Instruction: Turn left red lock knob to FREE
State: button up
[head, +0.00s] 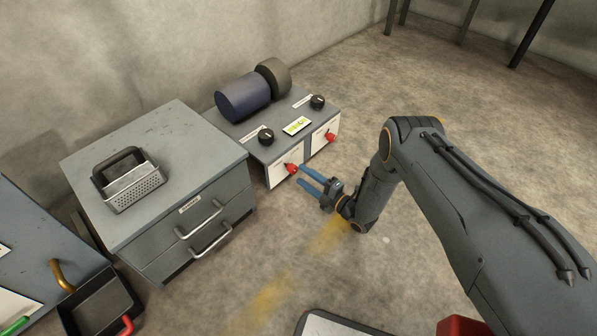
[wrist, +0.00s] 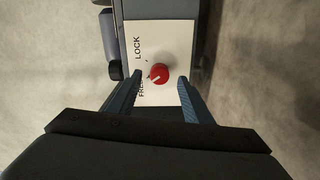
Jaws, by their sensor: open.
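The left red knob (head: 291,168) is on the white front plate of the grey spool box. It shows larger in the wrist view (wrist: 160,73), with the words LOCK and FREE on the plate to its left. A pale mark on the knob points left and slightly down in that view, towards the FREE word. My gripper (head: 301,175) is open and empty in front of this knob. In the wrist view its fingertips (wrist: 160,77) appear on either side of the knob; whether they touch it I cannot tell. The left finger partly covers FREE.
A second red knob (head: 330,137) is on the right front plate. Two black knobs (head: 266,137) (head: 317,102) and a dark blue roll (head: 243,97) are on top. A grey drawer cabinet (head: 160,240) with a basket (head: 137,188) stands left. The floor to the right is clear.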

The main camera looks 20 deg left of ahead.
jog(key=p+v, duration=0.1)
jog(key=v, duration=0.2)
jog(key=shift+s+d, duration=0.15)
jog(key=shift+d, duration=0.1)
